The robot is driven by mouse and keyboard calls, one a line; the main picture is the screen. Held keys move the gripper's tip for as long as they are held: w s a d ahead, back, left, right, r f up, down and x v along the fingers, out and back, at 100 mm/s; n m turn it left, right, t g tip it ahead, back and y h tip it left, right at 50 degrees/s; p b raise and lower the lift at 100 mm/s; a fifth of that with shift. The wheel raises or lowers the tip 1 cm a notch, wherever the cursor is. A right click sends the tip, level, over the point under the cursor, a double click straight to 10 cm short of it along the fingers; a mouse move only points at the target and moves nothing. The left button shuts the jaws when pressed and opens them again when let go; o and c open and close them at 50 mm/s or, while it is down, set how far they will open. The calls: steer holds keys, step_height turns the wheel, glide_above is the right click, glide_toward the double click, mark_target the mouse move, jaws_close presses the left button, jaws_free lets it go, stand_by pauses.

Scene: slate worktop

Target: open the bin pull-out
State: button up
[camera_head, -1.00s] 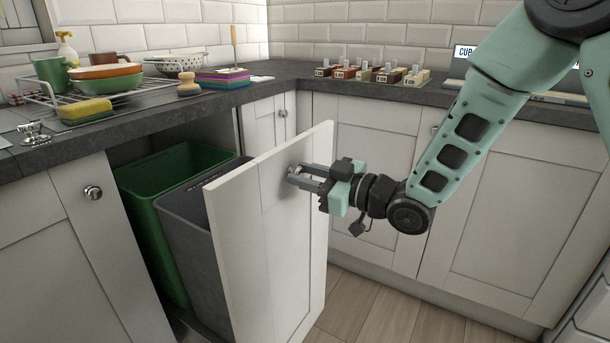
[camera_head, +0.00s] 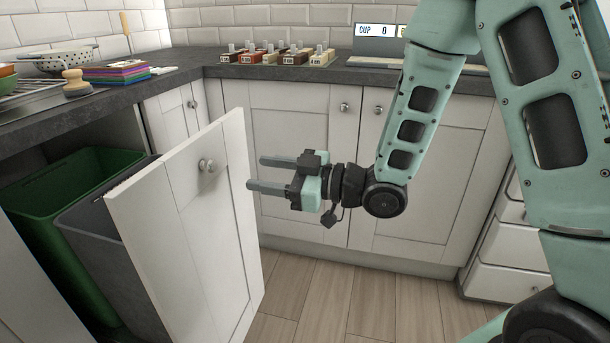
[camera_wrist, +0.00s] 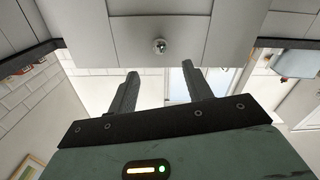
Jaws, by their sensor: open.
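The bin pull-out's white front panel (camera_head: 190,225) stands well out from the cabinet run. Behind it are a green bin (camera_head: 75,200) and a grey bin (camera_head: 95,245), both partly in view. Its round metal knob (camera_head: 207,165) is bare. My gripper (camera_head: 256,173) is open and empty, a short gap to the right of the knob, with its fingers pointing at the panel. In the wrist view the knob (camera_wrist: 160,46) shows on the panel (camera_wrist: 160,22), beyond and between the open fingertips (camera_wrist: 160,78), apart from both.
Closed white cabinets (camera_head: 300,170) line the back, with drawers (camera_head: 505,265) at the right. The slate worktop (camera_head: 190,75) holds a colander (camera_head: 62,58), a stack of coloured items (camera_head: 115,73) and several small labelled blocks (camera_head: 285,57). The wooden floor (camera_head: 350,300) right of the panel is clear.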

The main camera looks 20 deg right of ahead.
steer(key=p+v, duration=0.7)
steer(key=p, duration=0.4)
steer(key=shift+s+d, duration=0.15)
stand_by(0.3)
